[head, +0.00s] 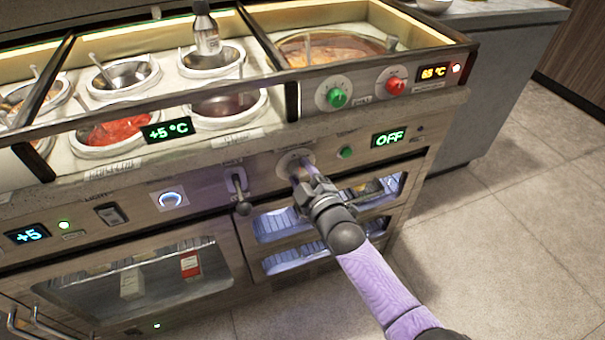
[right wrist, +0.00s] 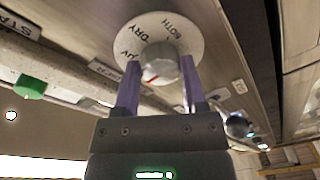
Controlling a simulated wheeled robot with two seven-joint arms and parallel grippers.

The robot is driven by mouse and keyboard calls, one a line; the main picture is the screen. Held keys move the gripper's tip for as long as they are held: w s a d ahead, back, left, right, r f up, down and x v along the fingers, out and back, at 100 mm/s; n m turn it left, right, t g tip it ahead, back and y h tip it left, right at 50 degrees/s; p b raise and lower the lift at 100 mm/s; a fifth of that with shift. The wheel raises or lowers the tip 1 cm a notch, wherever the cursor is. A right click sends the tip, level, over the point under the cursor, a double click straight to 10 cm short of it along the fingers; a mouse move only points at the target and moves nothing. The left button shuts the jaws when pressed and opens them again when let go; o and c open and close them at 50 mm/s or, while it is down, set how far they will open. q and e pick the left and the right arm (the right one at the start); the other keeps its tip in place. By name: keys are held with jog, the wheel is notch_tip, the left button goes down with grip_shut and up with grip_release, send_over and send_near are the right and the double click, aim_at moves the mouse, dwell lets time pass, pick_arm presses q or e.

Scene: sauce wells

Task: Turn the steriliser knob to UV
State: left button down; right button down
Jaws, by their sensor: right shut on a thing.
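The steriliser knob (right wrist: 160,64) is a pale round knob on a white dial (right wrist: 152,35) lettered UV, DRY and BOTH. A red mark shows on the knob's lower left in the right wrist view. My right gripper (right wrist: 158,90) is shut on the knob, a finger on either side. In the head view the gripper (head: 303,176) reaches the dial (head: 296,158) from the lower right and hides most of the knob. The display (head: 389,138) right of the dial reads OFF in green. My left gripper is not in view.
A green button (head: 346,152) sits right of the dial, and a lever (head: 240,192) hangs to its left. Below is a blue-lit drawer (head: 275,226). Above are sauce wells (head: 122,78), a green knob (head: 337,97) and a red knob (head: 395,86). Open floor (head: 520,240) lies right.

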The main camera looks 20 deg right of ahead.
jog(key=shift+m, duration=1.5)
jog(key=m, duration=0.3)
jog(key=shift+f+t, duration=0.1)
jog(key=shift+t, duration=0.2)
jog(key=shift+m, duration=2.1)
jog(key=shift+f, duration=0.1)
jog(key=shift+h, duration=0.3)
